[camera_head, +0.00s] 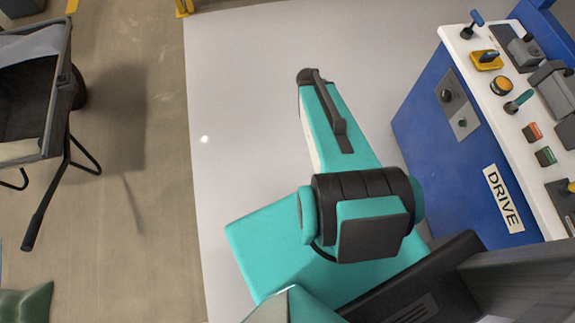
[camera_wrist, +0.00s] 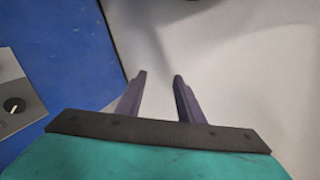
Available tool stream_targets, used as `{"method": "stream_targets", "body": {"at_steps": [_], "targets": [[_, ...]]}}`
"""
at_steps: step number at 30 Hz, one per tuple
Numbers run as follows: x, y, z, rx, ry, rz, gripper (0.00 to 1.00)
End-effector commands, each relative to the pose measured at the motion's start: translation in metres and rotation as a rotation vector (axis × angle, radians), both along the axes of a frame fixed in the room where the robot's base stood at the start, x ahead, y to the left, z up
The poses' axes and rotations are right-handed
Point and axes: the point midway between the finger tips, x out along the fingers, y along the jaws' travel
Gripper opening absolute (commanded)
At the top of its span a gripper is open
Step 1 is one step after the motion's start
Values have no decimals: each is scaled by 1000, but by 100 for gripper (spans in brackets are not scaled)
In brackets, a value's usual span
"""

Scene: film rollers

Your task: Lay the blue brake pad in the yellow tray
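I cannot make out a blue brake pad or a yellow tray with certainty in either view. On the console top in the head view sits a small yellow piece (camera_head: 480,66) with a dark blue piece (camera_head: 490,56) on it. These are too small to tell whether they are the tray and pad or a control. My gripper (camera_wrist: 159,77) shows in the wrist view with its two dark fingers apart and nothing between them. It is over the pale floor, beside the blue console side. In the head view I cannot make out the fingers.
The blue console (camera_head: 425,130) with a white top, levers, buttons and a DRIVE label stands at the right. Its side panel with a knob (camera_wrist: 14,104) shows in the wrist view. A dark cart (camera_head: 62,95) stands at the left.

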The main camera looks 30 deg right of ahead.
Motion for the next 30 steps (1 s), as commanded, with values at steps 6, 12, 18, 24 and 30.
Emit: {"method": "stream_targets", "body": {"at_steps": [6,12,18,24,30], "targets": [[-39,98,-39,184,145,210,34],[-88,176,-63,353,274,394,34],[-132,226,-75,483,368,529,34],[-147,243,-77,530,400,576,34],[-147,243,-77,531,400,577,34]]}}
